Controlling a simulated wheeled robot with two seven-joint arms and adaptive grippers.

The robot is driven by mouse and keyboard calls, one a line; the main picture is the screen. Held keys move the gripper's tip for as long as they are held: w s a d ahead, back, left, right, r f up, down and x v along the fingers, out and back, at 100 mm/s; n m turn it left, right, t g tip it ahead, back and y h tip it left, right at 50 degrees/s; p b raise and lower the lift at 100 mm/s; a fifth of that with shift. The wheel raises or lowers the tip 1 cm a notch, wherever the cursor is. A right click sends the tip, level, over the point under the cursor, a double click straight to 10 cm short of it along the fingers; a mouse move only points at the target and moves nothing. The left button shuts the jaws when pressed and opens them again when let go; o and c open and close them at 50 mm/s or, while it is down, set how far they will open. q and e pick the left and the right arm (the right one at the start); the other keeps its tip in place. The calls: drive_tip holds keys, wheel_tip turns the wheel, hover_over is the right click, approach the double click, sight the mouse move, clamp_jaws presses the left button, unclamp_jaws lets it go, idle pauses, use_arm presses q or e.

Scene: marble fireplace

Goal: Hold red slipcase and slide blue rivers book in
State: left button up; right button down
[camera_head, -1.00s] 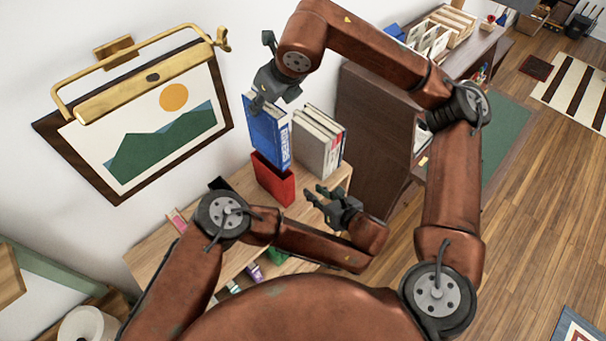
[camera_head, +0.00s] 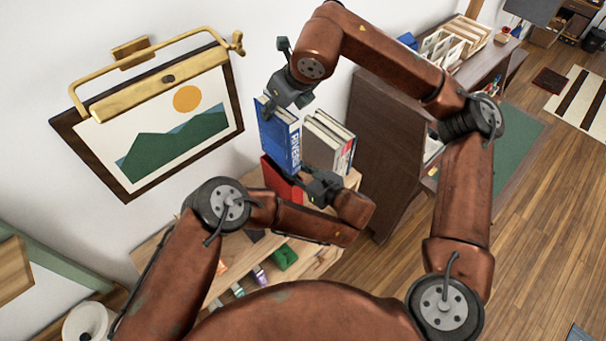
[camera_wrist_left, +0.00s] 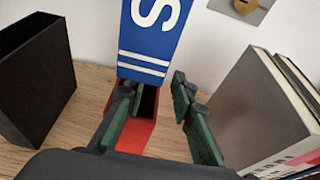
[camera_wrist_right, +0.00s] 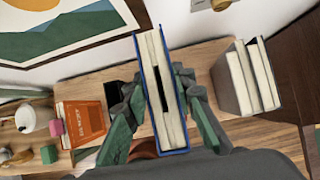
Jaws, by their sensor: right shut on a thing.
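The blue rivers book (camera_head: 279,138) stands upright, with my right gripper (camera_head: 283,101) shut on its upper end. The right wrist view shows the book (camera_wrist_right: 161,95) from above between the fingers. The red slipcase (camera_head: 281,182) stands on the wooden shelf top below the book. In the left wrist view the book's striped lower end (camera_wrist_left: 146,62) is just above the red slipcase (camera_wrist_left: 135,138), whose dark mouth shows partly. My left gripper (camera_wrist_left: 157,112) is open, with one finger on each side of the slipcase. The left finger is close to its wall; the right finger is apart.
Grey books (camera_head: 326,143) stand right of the slipcase; they rise close beside my left gripper. A black slipcase (camera_wrist_left: 35,82) stands to the left. A framed picture (camera_head: 165,130) with a brass lamp hangs on the wall. An orange book (camera_wrist_right: 83,122) lies lower left in the right wrist view.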

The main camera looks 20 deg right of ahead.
use_arm(q)
drive_tip(key=shift+x, duration=1.65)
use_arm(e)
drive_tip(key=shift+r, duration=0.1)
use_arm(q)
clamp_jaws()
drive_tip(key=shift+o, duration=0.2)
unclamp_jaws()
drive_tip(key=shift+s, duration=0.1)
drive_tip(key=v, duration=1.1)
drive_tip(key=shift+s+d, duration=0.2)
drive_tip(key=shift+s, duration=0.15)
drive_tip(key=shift+r, duration=0.1)
